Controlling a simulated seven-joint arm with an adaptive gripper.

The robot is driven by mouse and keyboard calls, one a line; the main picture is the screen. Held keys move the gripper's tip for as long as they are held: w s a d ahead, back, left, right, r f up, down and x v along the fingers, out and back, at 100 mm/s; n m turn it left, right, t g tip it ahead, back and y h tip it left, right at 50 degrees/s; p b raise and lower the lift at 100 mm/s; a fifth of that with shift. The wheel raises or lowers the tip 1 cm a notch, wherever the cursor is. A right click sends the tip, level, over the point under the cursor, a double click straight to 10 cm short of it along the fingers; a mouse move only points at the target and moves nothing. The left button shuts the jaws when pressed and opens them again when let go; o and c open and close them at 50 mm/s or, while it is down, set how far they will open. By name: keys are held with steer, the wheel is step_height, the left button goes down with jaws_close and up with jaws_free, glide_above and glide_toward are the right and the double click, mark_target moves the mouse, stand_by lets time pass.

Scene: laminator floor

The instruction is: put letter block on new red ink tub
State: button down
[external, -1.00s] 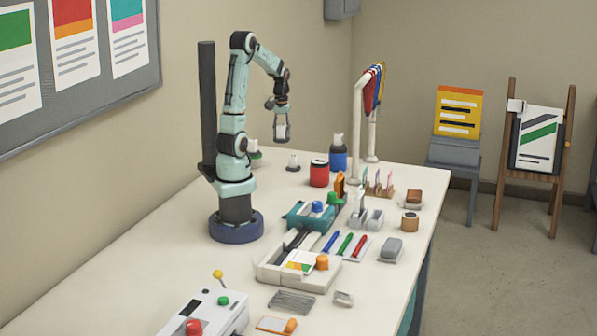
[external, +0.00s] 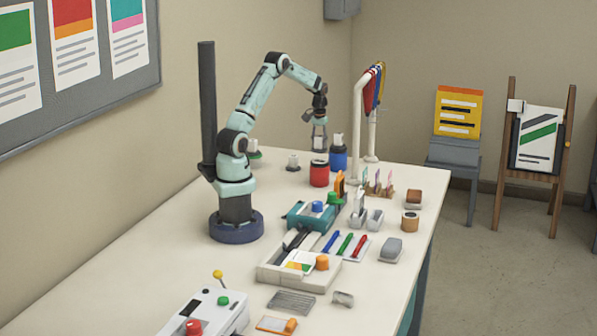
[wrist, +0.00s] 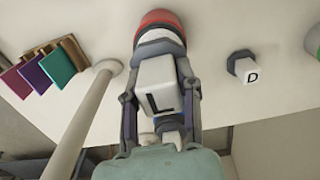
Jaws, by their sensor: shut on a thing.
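My gripper (external: 319,138) is shut on a white letter block (wrist: 158,88) marked L, with its fingers on both sides of it. The block is over the red ink tub (external: 319,176), close to its top. In the wrist view the red tub (wrist: 160,20) shows just beyond the block, partly hidden by it. I cannot tell whether block and tub touch. The blue tub (external: 338,160) stands behind and to the right, with a white block on top.
A white rack post (external: 357,140) with hanging coloured pieces stands right of the tubs. A wooden holder with coloured cards (external: 378,186) is right of the red tub. A teal device (external: 310,215) is in front.

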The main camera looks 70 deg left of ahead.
mark_target(320, 152)
steer(key=shift+w+a+f, duration=0.15)
steer(key=shift+w+f, duration=0.05)
steer(key=shift+f, duration=1.6)
steer(key=shift+f, duration=0.2)
steer(key=c, duration=0.8)
jaws_free()
steer(key=shift+r, duration=0.1)
